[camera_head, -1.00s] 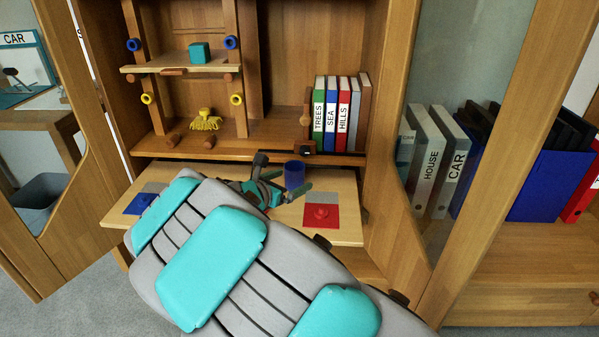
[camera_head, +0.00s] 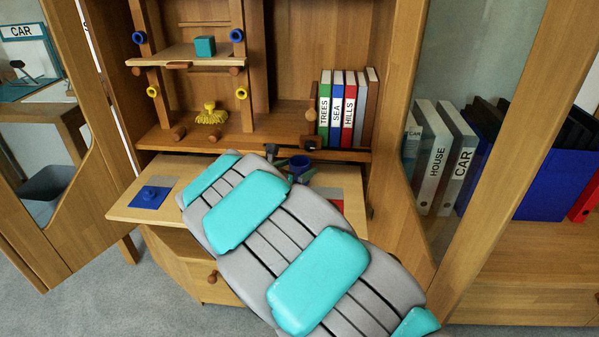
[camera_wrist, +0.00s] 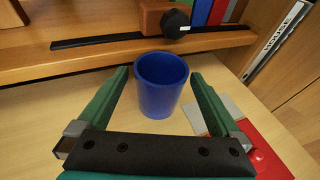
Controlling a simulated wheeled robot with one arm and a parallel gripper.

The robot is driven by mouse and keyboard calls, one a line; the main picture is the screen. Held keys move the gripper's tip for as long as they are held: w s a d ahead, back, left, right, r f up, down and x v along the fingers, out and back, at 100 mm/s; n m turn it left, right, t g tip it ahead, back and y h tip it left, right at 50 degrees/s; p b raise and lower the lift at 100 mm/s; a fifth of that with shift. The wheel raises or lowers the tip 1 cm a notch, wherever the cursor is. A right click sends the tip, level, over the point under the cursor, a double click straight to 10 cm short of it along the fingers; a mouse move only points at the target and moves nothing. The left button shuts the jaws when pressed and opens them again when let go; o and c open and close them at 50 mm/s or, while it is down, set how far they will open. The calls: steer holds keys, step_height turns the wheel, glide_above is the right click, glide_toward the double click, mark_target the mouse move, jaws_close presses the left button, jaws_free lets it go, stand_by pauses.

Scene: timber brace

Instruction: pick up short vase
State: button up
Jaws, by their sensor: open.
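The short vase is a blue, open-topped cup. In the wrist view the short vase (camera_wrist: 161,88) stands upright on the pull-out wooden board, between the tips of my gripper (camera_wrist: 160,85). My gripper is open, with one green finger on each side of the vase and a visible gap on both sides.
A blue pad with a knob (camera_head: 150,197) lies on the board's left, and a red pad (camera_wrist: 262,150) lies right of my gripper. Books (camera_head: 345,105) stand on the shelf behind. A dark bar (camera_wrist: 150,38) runs along the shelf edge behind the vase.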

steer(key=c, duration=1.5)
steer(key=shift+r+p, duration=0.35)
